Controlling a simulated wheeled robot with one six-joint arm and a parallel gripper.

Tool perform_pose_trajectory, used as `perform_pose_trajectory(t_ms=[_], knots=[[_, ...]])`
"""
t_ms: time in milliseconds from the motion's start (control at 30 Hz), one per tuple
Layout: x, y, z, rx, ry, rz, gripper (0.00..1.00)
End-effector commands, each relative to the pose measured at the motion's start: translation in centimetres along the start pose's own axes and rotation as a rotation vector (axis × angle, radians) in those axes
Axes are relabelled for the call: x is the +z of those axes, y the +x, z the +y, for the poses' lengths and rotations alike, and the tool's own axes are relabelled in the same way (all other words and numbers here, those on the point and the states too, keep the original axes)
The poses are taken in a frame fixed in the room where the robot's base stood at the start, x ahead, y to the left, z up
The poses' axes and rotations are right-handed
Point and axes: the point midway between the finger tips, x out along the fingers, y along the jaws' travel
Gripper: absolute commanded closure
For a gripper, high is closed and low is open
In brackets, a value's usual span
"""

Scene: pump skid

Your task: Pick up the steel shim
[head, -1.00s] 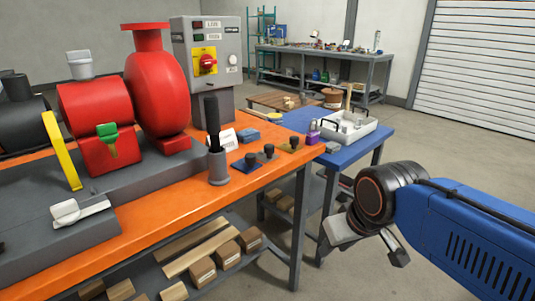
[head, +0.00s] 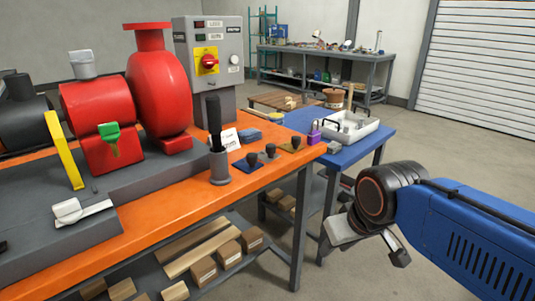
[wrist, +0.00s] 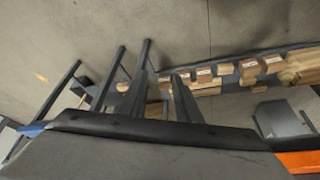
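Three small plates with black knobs stand in a row near the right end of the orange bench. The middle one, a grey plate (head: 270,155), looks like the steel shim. A blue plate (head: 247,165) is to its left and a brass-coloured plate (head: 292,148) to its right. My gripper (head: 372,245) is out over the floor at the right, in front of the blue table and well apart from the plates. Its fingers look apart, with nothing seen between them. The wrist view shows the floor and the lower shelf, and none of the plates.
A grey holder (head: 220,168) with a black-handled tool stands left of the plates. The orange bench (head: 185,213) carries the red pump (head: 160,90). A blue table (head: 350,153) behind holds a white tray (head: 368,132) and a purple padlock (head: 314,137). Wooden blocks (head: 203,272) lie below.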

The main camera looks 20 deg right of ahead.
Motion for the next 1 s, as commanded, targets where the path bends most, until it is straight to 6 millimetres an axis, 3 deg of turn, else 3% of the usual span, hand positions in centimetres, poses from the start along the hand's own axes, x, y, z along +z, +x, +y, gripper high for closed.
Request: perform_pose_trajectory(t_ms=[133,267,600,1000], knots=[[-0.6,-0.4,0.0,-0.001,0.013,-0.005,0.53],[-3.0,-1.9,-0.2,-0.002,0.076,-0.029,0.53],[-14.1,-7.8,-1.3,0.018,0.386,-0.141,0.53],[-26.7,-12.3,-3.2,0.098,0.755,-0.266,0.53]])
